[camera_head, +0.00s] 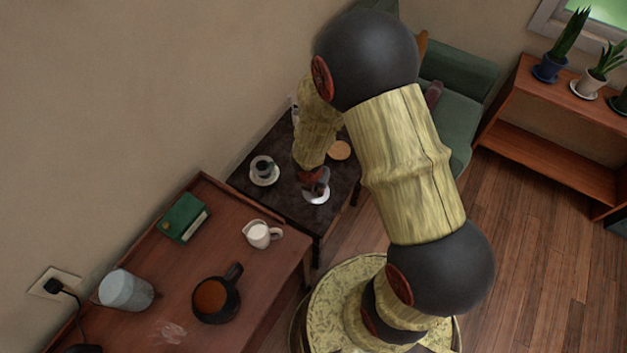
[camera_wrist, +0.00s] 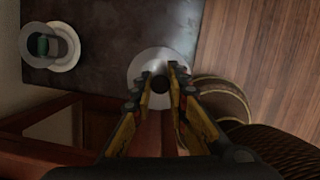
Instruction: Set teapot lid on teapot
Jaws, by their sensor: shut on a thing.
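My gripper (camera_wrist: 160,82) is shut on a small dark round piece that shows between its fingertips in the wrist view. A pale disc (camera_wrist: 146,66), seemingly the teapot lid, shows around that piece; it also shows under my gripper in the head view (camera_head: 316,194). The disc is over the small dark table; I cannot tell whether it touches it. A dark round pot with a side handle, seemingly the teapot (camera_head: 215,312), stands on the red-brown table. Its top is open and orange-brown inside. My gripper is well away from it, up and right in the head view.
The small dark table (camera_head: 270,203) also bears a cup on a saucer (camera_head: 264,180) and a round tan piece (camera_head: 339,150). The red-brown table (camera_head: 180,268) holds a green box (camera_head: 183,220), a white jug (camera_head: 260,235) and a grey container (camera_head: 127,290). A gap separates the tables.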

